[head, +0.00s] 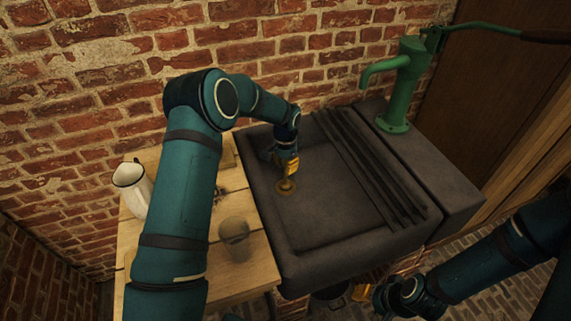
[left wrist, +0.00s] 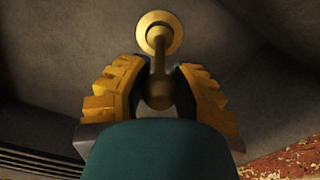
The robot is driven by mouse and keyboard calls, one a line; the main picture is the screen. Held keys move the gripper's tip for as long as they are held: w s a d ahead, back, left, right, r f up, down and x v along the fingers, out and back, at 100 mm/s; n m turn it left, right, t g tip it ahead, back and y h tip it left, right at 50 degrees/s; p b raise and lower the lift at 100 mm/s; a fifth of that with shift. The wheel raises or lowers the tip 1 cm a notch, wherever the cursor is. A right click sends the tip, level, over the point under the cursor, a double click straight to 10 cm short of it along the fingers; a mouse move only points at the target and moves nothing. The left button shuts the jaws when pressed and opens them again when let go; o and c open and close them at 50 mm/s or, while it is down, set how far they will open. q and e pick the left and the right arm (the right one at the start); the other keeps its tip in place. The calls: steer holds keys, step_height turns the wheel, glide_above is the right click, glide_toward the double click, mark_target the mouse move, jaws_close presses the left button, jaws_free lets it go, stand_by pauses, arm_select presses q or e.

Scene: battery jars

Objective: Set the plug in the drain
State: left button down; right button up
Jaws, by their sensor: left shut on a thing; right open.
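My left gripper (head: 289,168) is low over the dark stone sink (head: 335,215), near its left side. It is shut on the brass-coloured plug, whose stem and rounded knob (left wrist: 159,90) show between the yellow finger pads in the left wrist view. The stem runs down to a round brass disc at the drain (head: 286,187), which also shows in the left wrist view (left wrist: 144,35). I cannot tell whether the plug is seated in the drain or just above it. My right gripper (head: 364,292) is low in front of the sink, partly visible, open and empty.
A wooden table (head: 258,275) adjoins the sink on the left, with a white jug (head: 133,188) and a glass jar (head: 234,231). Dark slats (head: 368,165) cover the sink's right side. A green hand pump (head: 401,85) stands behind right. A brick wall is behind.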

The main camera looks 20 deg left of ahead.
stand_by(0.4)
arm_select(q)
steer(key=c, duration=0.7)
jaws_free()
steer(key=shift+c, duration=0.2)
step_height(320, 180, up, 12)
steer(key=shift+r, duration=0.15)
